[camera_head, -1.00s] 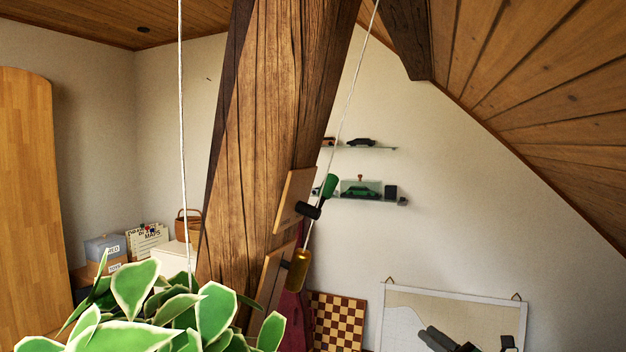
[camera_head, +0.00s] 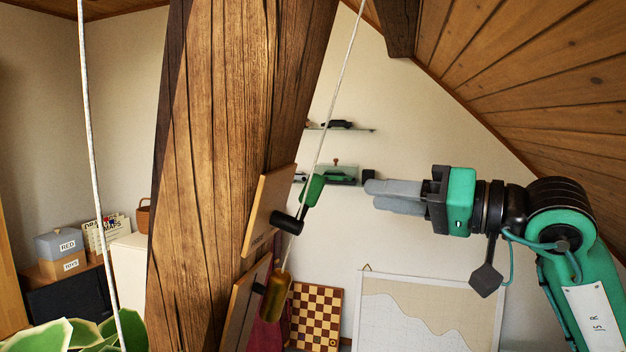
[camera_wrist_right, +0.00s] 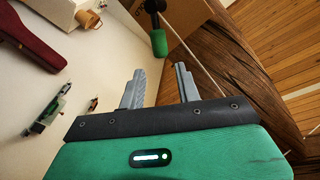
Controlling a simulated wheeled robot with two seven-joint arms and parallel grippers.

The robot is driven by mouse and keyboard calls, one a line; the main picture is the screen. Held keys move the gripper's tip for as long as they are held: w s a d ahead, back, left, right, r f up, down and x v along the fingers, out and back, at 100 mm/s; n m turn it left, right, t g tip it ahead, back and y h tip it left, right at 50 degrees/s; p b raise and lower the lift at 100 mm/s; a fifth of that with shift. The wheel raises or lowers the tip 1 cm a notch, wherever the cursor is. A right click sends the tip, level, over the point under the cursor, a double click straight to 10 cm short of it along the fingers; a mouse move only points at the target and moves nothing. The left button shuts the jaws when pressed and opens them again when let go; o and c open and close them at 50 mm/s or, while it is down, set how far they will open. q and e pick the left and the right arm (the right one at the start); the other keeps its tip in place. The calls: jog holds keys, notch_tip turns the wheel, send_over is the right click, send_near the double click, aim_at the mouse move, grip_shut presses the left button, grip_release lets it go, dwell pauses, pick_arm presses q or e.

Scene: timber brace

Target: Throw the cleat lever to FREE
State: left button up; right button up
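The cleat lever (camera_head: 313,190) has a green grip that points up from a black cleat body (camera_head: 287,222) on a wooden plate (camera_head: 266,210) at the timber's right side. A white rope (camera_head: 340,85) runs down past the lever. My right gripper (camera_head: 370,193) is to the right of the lever, apart from it, with its fingers pointing left. In the right wrist view the gripper (camera_wrist_right: 158,72) is open and empty, and the green grip (camera_wrist_right: 159,43) shows beyond the gap between the fingers. My left gripper is out of view.
A brass weight (camera_head: 276,298) hangs below the cleat beside a lower wooden plate (camera_head: 246,305). The thick timber (camera_head: 225,130) stands left of the lever. Another rope (camera_head: 92,170) hangs at the left above a plant (camera_head: 70,338). Shelves with model cars (camera_head: 338,175) are on the wall behind.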

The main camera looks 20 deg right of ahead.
aim_at(321, 189)
jog(key=p+x, duration=0.4)
jog(key=x, duration=0.6)
jog(key=shift+r, duration=0.15)
jog(key=shift+p+x, duration=0.5)
jog(key=shift+x, duration=0.3)
grip_shut()
